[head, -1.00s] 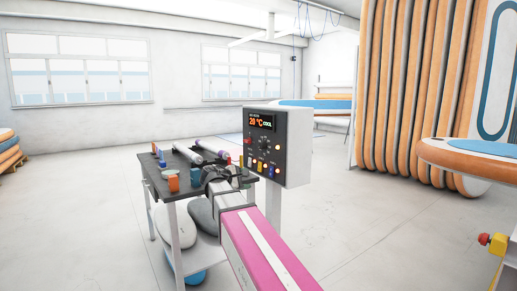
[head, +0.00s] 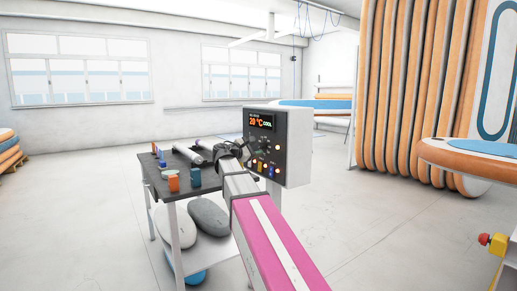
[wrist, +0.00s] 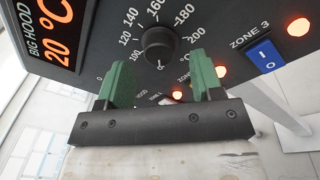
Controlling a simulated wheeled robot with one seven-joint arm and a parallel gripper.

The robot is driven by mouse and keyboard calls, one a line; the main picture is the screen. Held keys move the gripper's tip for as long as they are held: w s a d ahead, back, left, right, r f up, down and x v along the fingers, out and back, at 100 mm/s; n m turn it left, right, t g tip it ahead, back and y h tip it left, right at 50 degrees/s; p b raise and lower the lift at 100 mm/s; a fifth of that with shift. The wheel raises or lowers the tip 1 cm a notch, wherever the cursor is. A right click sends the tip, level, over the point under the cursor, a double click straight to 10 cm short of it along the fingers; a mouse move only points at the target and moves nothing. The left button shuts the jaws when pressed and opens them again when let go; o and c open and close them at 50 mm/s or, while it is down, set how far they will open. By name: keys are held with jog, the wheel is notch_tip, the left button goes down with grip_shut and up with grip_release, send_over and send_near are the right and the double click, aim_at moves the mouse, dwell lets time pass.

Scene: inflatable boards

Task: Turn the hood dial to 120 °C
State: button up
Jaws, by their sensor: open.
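The hood control box (head: 300,150) has a dark front panel with an orange display (head: 261,122) reading 20 °C COOL. In the wrist view the display (wrist: 55,35) reads BIG HOOD, 20 °C. The round black hood dial (wrist: 158,45) sits below an arc of white numbers from 100 to 200. A small mark shows at its lower edge; I cannot read its setting surely. My gripper (wrist: 163,78) is open, its two green fingers apart and empty, just below the dial and not around it. In the head view my gripper (head: 243,150) is at the panel's left side.
A lit blue ZONE 3 switch (wrist: 265,55) and several glowing lamps lie right of and below the dial. A dark-topped cart (head: 180,160) with rollers and small containers stands left of the box. Open floor lies around.

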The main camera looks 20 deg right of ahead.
jog(key=shift+x, duration=1.15)
jog(key=c, duration=0.9)
